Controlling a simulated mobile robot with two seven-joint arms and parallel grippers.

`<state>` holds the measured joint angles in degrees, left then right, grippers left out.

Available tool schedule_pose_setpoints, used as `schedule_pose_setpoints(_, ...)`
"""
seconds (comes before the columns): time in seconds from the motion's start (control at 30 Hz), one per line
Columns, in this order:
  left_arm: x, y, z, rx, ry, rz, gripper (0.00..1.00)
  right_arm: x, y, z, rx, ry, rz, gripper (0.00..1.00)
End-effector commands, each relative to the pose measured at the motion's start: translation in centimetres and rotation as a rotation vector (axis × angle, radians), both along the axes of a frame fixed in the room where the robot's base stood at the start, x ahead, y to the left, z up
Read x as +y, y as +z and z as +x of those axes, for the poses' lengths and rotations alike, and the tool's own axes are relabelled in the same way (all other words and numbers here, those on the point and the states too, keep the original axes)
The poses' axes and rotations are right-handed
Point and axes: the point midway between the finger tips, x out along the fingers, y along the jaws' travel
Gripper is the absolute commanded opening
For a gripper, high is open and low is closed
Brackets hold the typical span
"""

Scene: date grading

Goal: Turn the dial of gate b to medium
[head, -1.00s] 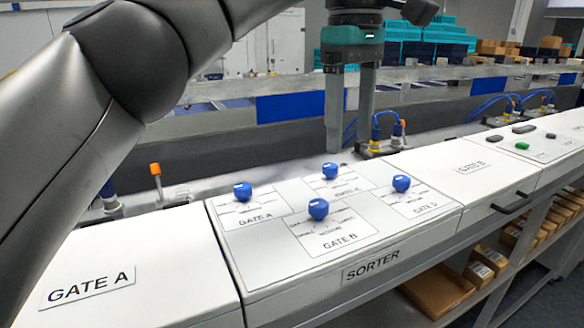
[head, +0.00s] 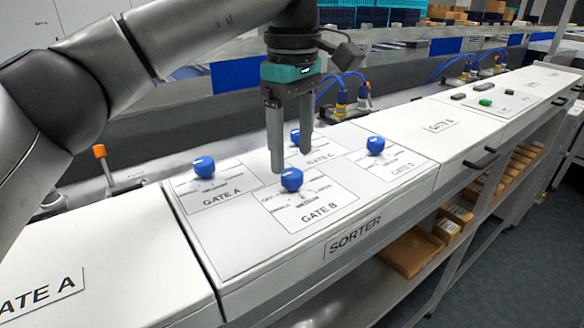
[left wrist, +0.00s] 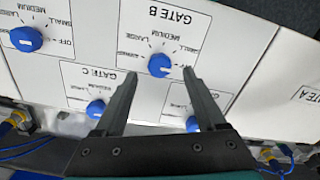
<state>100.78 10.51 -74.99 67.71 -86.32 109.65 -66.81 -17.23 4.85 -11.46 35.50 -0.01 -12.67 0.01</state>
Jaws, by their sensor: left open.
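The gate B dial (head: 291,180) is a blue knob on a white card with setting words around it, on the sorter's top panel. In the left wrist view the dial (left wrist: 159,65) stands just beyond and between the fingertips. A pale mark shows on the knob, but I cannot tell clearly which setting it points to. My left gripper (head: 290,161) is open and empty, pointing down just above and behind the gate B dial in the head view. Its fingers also show in the left wrist view (left wrist: 159,74). My right gripper is not in view.
Similar blue dials stand close by: gate A (head: 204,167) to the left, gate C (head: 295,136) behind, gate D (head: 376,145) to the right. An orange-topped lever (head: 99,151) stands at the left. Blue hoses and fittings (head: 341,100) rise behind the panel.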

Motion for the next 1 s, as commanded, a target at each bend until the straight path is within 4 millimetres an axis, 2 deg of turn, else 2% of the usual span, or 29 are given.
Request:
schedule_pose_setpoints(0.1,0.0,-1.9,0.0,0.003,0.000,0.000,0.73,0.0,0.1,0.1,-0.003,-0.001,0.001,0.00)
schedule_pose_setpoints(0.23,0.0,-3.0,0.0,0.001,0.000,0.001,0.73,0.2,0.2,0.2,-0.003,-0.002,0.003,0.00)
schedule_pose_setpoints(0.6,0.0,-3.6,0.0,0.001,0.001,-0.001,0.73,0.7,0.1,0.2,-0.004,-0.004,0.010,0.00)
schedule_pose_setpoints(1.0,0.0,-3.5,0.0,0.001,0.001,-0.001,0.28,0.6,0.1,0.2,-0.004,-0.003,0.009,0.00)
